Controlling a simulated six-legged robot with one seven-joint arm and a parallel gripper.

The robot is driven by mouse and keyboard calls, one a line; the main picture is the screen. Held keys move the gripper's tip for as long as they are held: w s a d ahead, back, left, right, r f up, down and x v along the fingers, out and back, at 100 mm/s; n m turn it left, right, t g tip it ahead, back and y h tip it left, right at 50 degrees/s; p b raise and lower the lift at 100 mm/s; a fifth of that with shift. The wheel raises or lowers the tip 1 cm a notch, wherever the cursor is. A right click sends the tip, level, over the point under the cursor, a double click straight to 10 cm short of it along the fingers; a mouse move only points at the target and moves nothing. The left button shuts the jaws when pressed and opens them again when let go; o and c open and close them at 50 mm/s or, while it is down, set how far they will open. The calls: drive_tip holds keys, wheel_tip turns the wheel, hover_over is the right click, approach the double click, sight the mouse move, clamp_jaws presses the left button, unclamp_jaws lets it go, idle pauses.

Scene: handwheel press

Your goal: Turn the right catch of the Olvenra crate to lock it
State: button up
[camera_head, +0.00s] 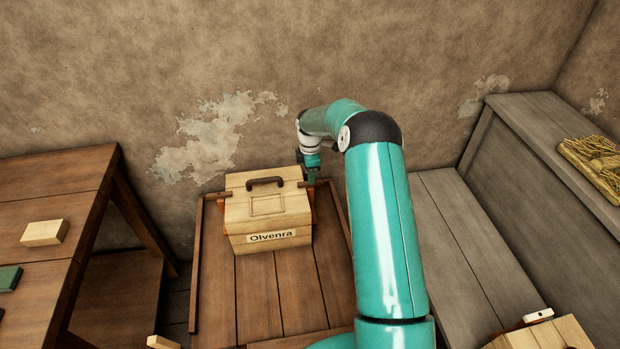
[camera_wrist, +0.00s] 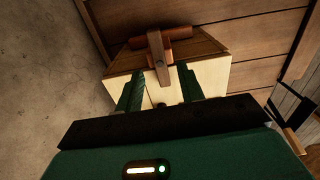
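The Olvenra crate (camera_head: 268,220) is a pale wooden box with a dark handle (camera_head: 265,182) on its lid and a name label on its front. My gripper (camera_head: 312,178) is at the crate's right side in the head view, and my arm hides part of the space behind it. In the wrist view, the right catch (camera_wrist: 158,50) is a brown lever on a reddish-brown bar against the pale crate wall (camera_wrist: 215,82). My gripper (camera_wrist: 160,76) is open, with its two green fingers on either side of the catch's lower end. Contact cannot be told.
The crate stands on a plank platform (camera_head: 255,300) with raised side rails. A wooden table (camera_head: 60,190) with small blocks is at left. A grey bench (camera_head: 545,170) with a yellowish bundle (camera_head: 595,160) is at right. A plaster wall (camera_head: 220,60) stands close behind.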

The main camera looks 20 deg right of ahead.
wheel_tip(320, 180, up, 11)
drive_tip(key=shift+f, duration=0.15)
idle(0.4)
drive_tip(key=s+a+r+m+t, duration=0.1)
drive_tip(key=s+a+r+m, duration=0.15)
drive_tip(key=s+r, duration=0.35)
drive_tip(key=s+a+r+m+t+h, duration=0.1)
drive_tip(key=s+a+r+m, duration=0.1)
drive_tip(key=s+a+r, duration=0.45)
drive_tip(key=s+a+r+m+t, duration=0.15)
drive_tip(key=s+r, duration=0.25)
drive_tip(key=r, duration=0.5)
drive_tip(key=s+a+m+t, duration=0.1)
drive_tip(key=s+m, duration=0.4)
drive_tip(key=s, duration=0.7)
drive_tip(key=s+a+r+m+t+y, duration=0.1)
drive_tip(key=s+m, duration=0.3)
drive_tip(key=s, duration=0.8)
drive_tip(key=shift+s+a+r+m, duration=0.2)
drive_tip(key=shift+a+m, duration=0.2)
drive_tip(key=shift+a, duration=0.5)
